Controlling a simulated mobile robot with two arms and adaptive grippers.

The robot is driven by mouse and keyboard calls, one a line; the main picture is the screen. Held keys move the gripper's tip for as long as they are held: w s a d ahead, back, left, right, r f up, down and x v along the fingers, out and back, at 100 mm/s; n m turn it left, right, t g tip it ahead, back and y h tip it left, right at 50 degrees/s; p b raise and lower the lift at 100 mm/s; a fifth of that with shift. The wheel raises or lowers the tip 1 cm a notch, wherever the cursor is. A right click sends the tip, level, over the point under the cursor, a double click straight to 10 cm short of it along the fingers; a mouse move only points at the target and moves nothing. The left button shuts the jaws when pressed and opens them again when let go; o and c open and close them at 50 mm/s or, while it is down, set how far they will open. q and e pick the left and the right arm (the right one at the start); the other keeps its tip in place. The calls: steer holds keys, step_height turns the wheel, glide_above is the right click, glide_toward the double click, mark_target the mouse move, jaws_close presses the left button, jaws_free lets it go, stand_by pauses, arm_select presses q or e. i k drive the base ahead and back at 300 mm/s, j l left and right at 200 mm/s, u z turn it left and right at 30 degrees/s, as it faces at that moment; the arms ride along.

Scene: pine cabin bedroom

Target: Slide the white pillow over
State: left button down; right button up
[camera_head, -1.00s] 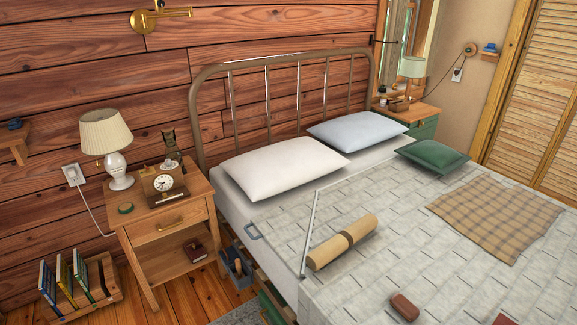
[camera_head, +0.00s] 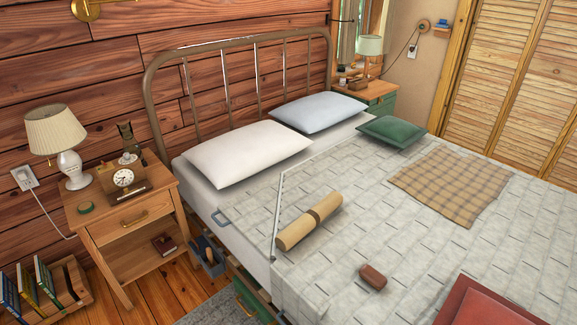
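The white pillow (camera_head: 247,153) lies flat at the head of the bed, on the left side, close to the metal headboard (camera_head: 240,90). A pale blue-grey pillow (camera_head: 318,113) lies beside it to the right, close to its right corner. A smaller green cushion (camera_head: 392,131) lies right of and in front of the blue-grey pillow. Neither of my grippers shows in the head view.
A rolled tan bundle (camera_head: 309,222), a brown block (camera_head: 373,277), a plaid cloth (camera_head: 452,186) and a red item (camera_head: 488,304) lie on the grey quilt (camera_head: 350,185). The nightstand (camera_head: 140,236) at left holds a lamp (camera_head: 58,145) and clock (camera_head: 123,178). Slatted doors (camera_head: 520,80) stand at right.

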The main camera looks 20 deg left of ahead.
mark_target(226, 160)
steer(key=j+z, duration=1.05)
steer(key=l, duration=0.1)
